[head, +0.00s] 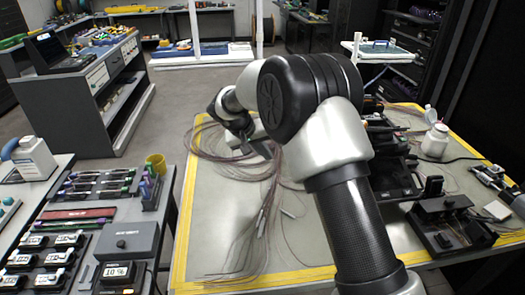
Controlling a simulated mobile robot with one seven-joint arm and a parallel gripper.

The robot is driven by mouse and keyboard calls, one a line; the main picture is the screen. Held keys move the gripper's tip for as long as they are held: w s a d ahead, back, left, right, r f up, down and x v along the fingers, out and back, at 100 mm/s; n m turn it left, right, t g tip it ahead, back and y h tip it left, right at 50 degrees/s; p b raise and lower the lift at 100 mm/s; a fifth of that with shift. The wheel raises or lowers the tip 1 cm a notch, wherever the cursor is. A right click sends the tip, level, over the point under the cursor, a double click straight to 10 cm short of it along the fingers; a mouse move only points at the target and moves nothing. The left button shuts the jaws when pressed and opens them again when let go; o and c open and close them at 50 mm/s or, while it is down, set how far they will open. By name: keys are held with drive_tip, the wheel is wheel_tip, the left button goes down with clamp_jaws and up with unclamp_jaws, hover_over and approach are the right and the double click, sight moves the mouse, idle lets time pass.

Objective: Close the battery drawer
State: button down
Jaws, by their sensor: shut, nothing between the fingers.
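I cannot make out the battery drawer for sure in the head view. A black device (393,165) stands on the right of the mat, partly hidden behind my arm, and any drawer on it does not show clearly. My gripper (266,152) is small and partly hidden by my wrist. It is shut and empty over the back middle of the mat, left of the black device and apart from it.
Thin fibre cables (268,200) lie loose across the yellow-edged mat (210,215). A black clamp-like device (448,222) and a white bottle (435,141) stand at right. A left bench holds a grey box (126,241), a "10 %" block (118,272) and a yellow cup (156,163).

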drive_tip(key=x, duration=0.4)
drive_tip(key=shift+f, duration=0.1)
drive_tip(key=d, duration=0.2)
drive_tip(key=w+d+f+b, duration=0.1)
drive_tip(key=shift+d+f, duration=0.1)
drive_tip(key=shift+d, duration=0.4)
drive_tip(key=d, duration=0.3)
drive_tip(key=w+d, duration=0.1)
drive_tip(key=d, duration=0.2)
drive_tip(key=w+d+b, duration=0.1)
drive_tip(key=d, duration=0.2)
drive_tip(key=shift+d, duration=0.35)
